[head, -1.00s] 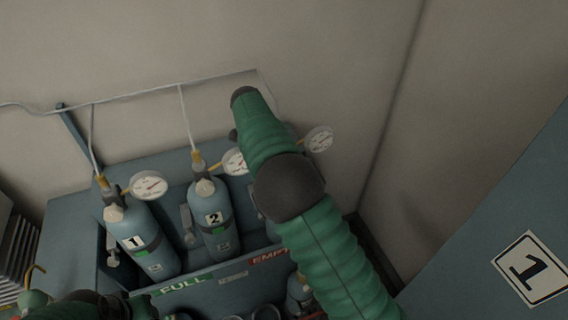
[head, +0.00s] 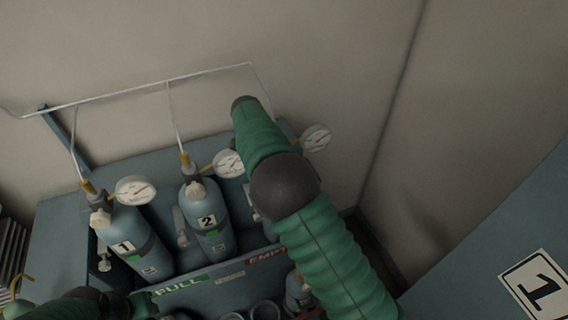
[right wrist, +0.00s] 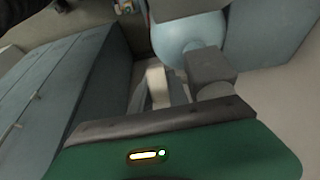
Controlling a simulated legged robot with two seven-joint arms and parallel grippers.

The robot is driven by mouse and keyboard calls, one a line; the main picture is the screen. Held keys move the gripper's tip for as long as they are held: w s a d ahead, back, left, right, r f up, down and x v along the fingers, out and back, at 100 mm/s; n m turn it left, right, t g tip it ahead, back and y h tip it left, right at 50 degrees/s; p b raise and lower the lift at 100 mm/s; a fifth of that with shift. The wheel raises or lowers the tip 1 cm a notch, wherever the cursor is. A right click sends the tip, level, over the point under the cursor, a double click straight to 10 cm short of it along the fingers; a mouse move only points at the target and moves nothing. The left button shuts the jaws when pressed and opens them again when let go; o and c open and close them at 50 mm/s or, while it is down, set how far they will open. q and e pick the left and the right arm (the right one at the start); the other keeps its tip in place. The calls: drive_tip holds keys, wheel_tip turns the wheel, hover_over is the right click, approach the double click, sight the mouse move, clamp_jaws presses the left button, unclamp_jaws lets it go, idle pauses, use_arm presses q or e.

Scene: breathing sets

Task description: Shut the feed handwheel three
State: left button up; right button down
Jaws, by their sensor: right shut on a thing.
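Cylinder three is mostly hidden behind my right arm in the head view. Its gauge (head: 316,138) shows to the right of the arm, and its handwheel is hidden there. In the right wrist view a pale blue rounded cylinder (right wrist: 190,38) stands just beyond my right gripper (right wrist: 184,78). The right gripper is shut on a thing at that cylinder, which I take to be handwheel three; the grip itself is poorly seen.
Cylinders one (head: 150,262) and two (head: 222,240) stand upright left of my right arm, with gauges and pale handwheels. The blue rack (head: 205,290) has FULL and EMPTY labels. Thin pipes (head: 120,93) run along the wall. A blue panel (head: 480,265) is at right.

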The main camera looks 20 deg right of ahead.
drive_tip(key=shift+w+d+r, duration=0.1)
drive_tip(key=shift+w+r, duration=0.1)
drive_tip(key=shift+r, duration=0.3)
drive_tip(key=shift+r, duration=0.1)
drive_tip(key=shift+y, duration=0.7)
drive_tip(key=y+p, duration=0.1)
drive_tip(key=y, duration=0.1)
drive_tip(key=shift+d+t+y+p, duration=0.15)
drive_tip(key=shift+t+y+p, duration=0.15)
drive_tip(key=shift+y, duration=0.1)
drive_tip(key=shift+y+p, duration=0.45)
drive_tip(key=shift+y, duration=0.75)
